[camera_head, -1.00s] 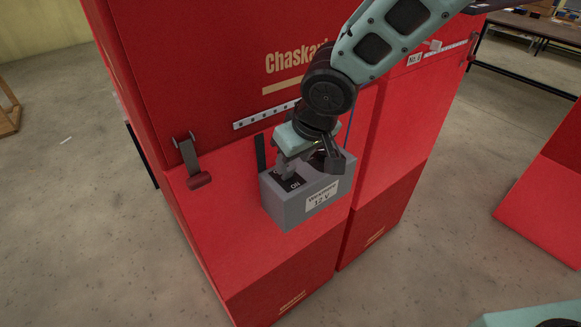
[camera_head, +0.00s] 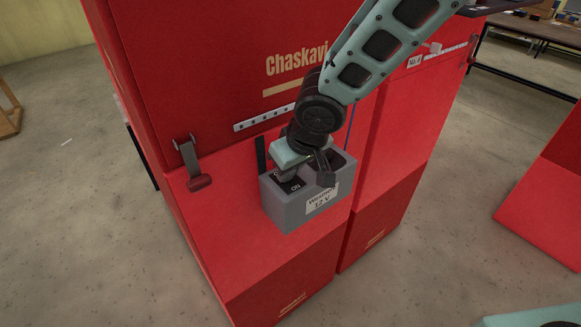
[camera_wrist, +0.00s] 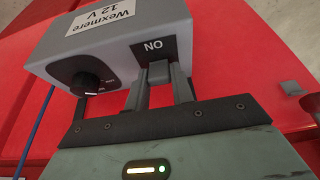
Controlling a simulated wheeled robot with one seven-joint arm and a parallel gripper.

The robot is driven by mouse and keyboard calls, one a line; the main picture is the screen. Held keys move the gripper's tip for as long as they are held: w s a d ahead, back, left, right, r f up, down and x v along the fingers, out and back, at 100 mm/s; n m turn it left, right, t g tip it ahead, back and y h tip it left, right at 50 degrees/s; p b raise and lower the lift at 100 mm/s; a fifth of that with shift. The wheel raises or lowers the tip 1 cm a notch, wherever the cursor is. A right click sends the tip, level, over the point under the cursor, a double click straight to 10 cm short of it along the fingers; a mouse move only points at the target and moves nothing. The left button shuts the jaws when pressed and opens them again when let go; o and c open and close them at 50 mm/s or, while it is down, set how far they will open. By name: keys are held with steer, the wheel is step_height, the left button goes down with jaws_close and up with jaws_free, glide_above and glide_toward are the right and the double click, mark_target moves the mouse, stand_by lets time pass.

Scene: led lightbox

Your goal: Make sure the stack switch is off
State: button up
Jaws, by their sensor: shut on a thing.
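The grey box (camera_head: 285,212) labelled "Wexmere 12 V" stands on a red ledge. Its black switch plate (camera_head: 293,187), marked "ON", is partly covered by my gripper (camera_head: 287,175). In the wrist view, the box (camera_wrist: 120,35) is upside down and the plate (camera_wrist: 155,47) sits in front of my gripper (camera_wrist: 158,85). A grey switch lever (camera_wrist: 159,72) shows between the two fingers, which are shut on it. Which way the lever is thrown is hard to tell, and the plate's other marking is mostly hidden.
A black round knob (camera_wrist: 86,83) sits on the same box beside the switch. The red cabinet wall (camera_head: 230,60) rises close behind, with a hinged latch (camera_head: 192,165) at left. The red ledge (camera_head: 235,225) is clear left of the box.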

steer(key=shift+w+r+p, duration=0.1)
steer(key=shift+r+p, duration=0.25)
steer(key=shift+p, duration=0.85)
steer(key=g+p, duration=0.1)
steer(key=p, duration=0.1)
steer(key=shift+w+a+h+p, duration=0.1)
steer(key=shift+w+h+p, duration=0.05)
steer(key=shift+h+p, duration=0.2)
steer(key=shift+w+a+g+h+p, duration=0.1)
steer(key=shift+g+h+p, duration=0.25)
steer(key=shift+p, duration=0.6)
steer(key=shift+f+g+p, duration=0.2)
steer(key=shift+g+p, duration=0.05)
steer(key=shift+p, duration=0.15)
steer(key=o, duration=1)
steer(key=r+b, duration=0.1)
steer(key=r, duration=0.4)
steer(key=s+r+b, duration=0.1)
steer(key=r+b, duration=0.1)
steer(key=r, duration=0.4)
steer(key=d+r+b, duration=0.1)
steer(key=r, duration=0.5)
steer(key=shift+s+d+r+b, duration=0.1)
steer(key=shift+s+b, duration=0.3)
